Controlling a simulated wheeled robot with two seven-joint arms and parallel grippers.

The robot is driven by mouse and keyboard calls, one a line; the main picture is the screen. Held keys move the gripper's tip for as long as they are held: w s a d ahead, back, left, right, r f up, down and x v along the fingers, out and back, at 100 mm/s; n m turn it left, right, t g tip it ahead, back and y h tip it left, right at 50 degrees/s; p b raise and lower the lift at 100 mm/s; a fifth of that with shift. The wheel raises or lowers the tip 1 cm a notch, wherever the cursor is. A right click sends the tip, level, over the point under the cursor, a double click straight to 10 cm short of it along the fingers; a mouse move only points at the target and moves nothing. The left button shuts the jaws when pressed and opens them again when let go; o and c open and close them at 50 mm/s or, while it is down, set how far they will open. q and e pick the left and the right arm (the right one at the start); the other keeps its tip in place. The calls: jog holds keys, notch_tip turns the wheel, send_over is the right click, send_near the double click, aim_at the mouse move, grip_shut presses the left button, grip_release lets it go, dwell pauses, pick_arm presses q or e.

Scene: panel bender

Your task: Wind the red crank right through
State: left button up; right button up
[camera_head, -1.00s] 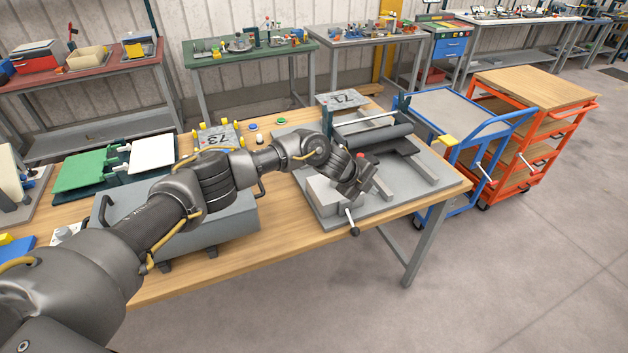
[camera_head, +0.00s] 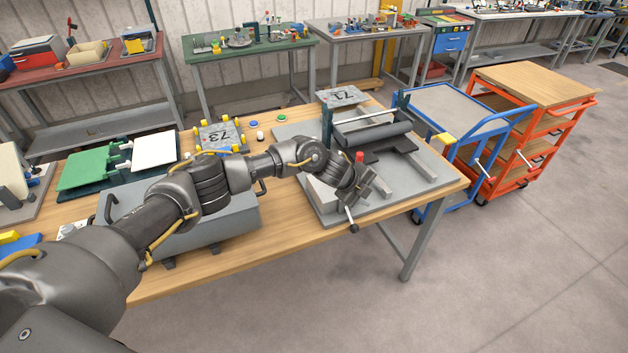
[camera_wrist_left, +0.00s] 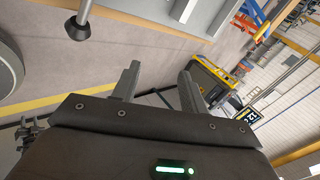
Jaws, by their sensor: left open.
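A small red upright grip (camera_head: 359,157), which looks like the red crank's handle, shows just above my left wrist in the head view. The rest of that crank is hidden behind my arm. My left gripper (camera_head: 378,192) is over the grey bender machine (camera_head: 398,197), with its jaws apart and empty, close to the red grip but not around it. In the left wrist view, the two fingers (camera_wrist_left: 158,82) stand apart with nothing between them. My right gripper is in neither view.
A lever with a dark ball knob (camera_head: 354,228) sticks out at the machine's front edge; a dark knob (camera_wrist_left: 77,30) also shows in the left wrist view. A grey box (camera_head: 190,222) lies under my left arm. A blue cart (camera_head: 440,105) stands right of the table.

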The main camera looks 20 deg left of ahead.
pick_arm(q)
jog(key=shift+r, duration=0.1)
notch_tip(320, 180, up, 6)
jog(key=p, duration=0.4)
dwell(0.4)
notch_tip(320, 180, down, 6)
jog(key=b, duration=0.4)
dwell(0.7)
grip_shut()
dwell(0.4)
